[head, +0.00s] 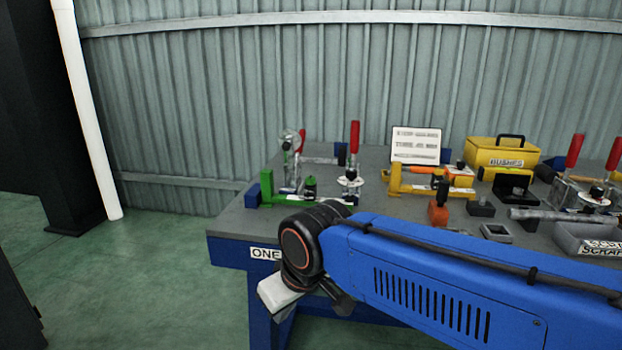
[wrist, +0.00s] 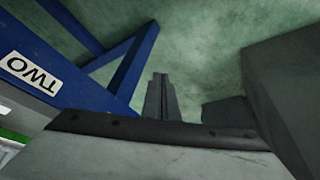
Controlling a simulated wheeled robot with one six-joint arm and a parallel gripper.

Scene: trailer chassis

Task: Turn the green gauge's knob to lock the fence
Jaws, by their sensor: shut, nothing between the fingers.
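The green gauge (head: 267,187) stands at the left end of the grey bench top, with a tall green upright and a low green bar running right. A small dark knob (head: 310,182) stands at the bar's right part; its turn cannot be read. I cannot tell which part is the fence. My gripper (wrist: 160,88) is shut and empty in the wrist view, pointing down past blue bench framing toward the green floor. In the head view my arm hangs in front of the bench, with the wrist below the bench top and apart from the gauge.
The bench top (head: 232,222) carries clamps with red handles (head: 354,137), a yellow-orange gauge (head: 395,180), a yellow box (head: 500,152) and a grey scrap tray (head: 577,238). A label reading ONE (head: 265,253) is on its front edge. Open floor (head: 130,270) lies left.

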